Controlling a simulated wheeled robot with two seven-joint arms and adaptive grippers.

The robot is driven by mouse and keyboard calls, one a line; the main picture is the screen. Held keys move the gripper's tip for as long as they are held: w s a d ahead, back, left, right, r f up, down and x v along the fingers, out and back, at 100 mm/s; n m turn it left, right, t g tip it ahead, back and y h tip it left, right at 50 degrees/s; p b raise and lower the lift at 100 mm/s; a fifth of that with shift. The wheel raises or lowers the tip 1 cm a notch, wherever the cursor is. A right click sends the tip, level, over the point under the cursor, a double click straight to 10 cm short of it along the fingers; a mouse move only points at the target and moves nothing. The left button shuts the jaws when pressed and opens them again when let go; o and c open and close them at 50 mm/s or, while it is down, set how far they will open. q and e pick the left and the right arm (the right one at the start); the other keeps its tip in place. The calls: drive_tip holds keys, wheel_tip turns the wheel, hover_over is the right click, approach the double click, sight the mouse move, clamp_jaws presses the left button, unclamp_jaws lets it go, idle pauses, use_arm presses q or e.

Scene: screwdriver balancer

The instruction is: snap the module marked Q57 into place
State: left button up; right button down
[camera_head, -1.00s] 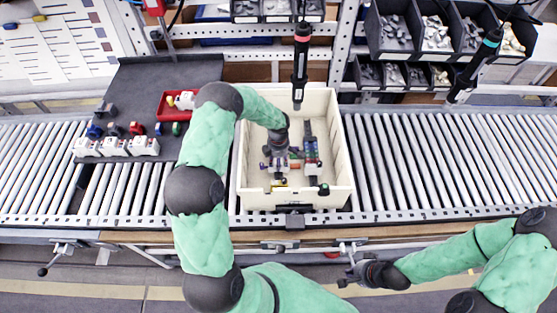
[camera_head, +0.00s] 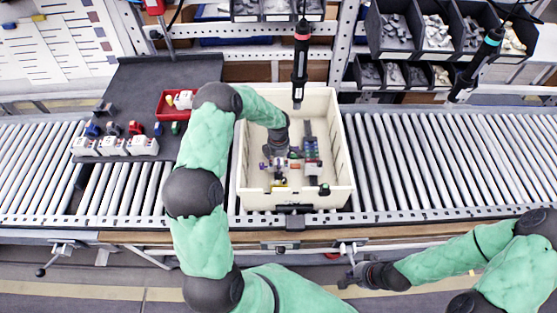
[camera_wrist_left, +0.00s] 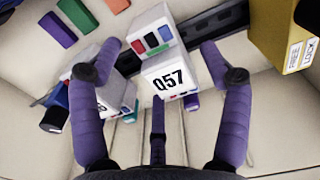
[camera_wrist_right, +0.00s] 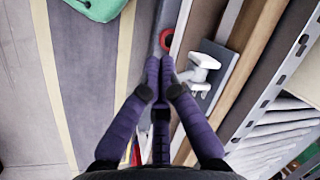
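The white module marked Q57 (camera_wrist_left: 168,80) sits at the dark rail (camera_wrist_left: 212,30) in the left wrist view, with coloured blocks on its face. I cannot tell whether it is seated on the rail. My left gripper (camera_wrist_left: 152,62) is open, with one purple finger on each side of Q57 and a visible gap on the right. In the head view my left gripper (camera_head: 276,154) is down inside the cream bin (camera_head: 344,150), largely hiding the module. My right gripper (camera_wrist_right: 160,68) has its fingertips together and appears empty; the head view shows it (camera_head: 346,281) in front of the conveyor.
Other modules stand beside Q57; a yellow labelled block (camera_wrist_left: 285,38) is at the right. White modules (camera_head: 114,146) and a red tray (camera_head: 170,108) lie on the dark mat (camera_head: 140,88). A screwdriver (camera_head: 300,60) hangs over the bin's back, another (camera_head: 474,68) at right. The right rollers are clear.

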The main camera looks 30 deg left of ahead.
use_arm(q)
wheel_tip(320, 180, up, 12)
idle(0.7)
wheel_tip(320, 180, up, 12)
drive_tip(key=p, duration=0.5)
drive_tip(key=shift+p, duration=0.3)
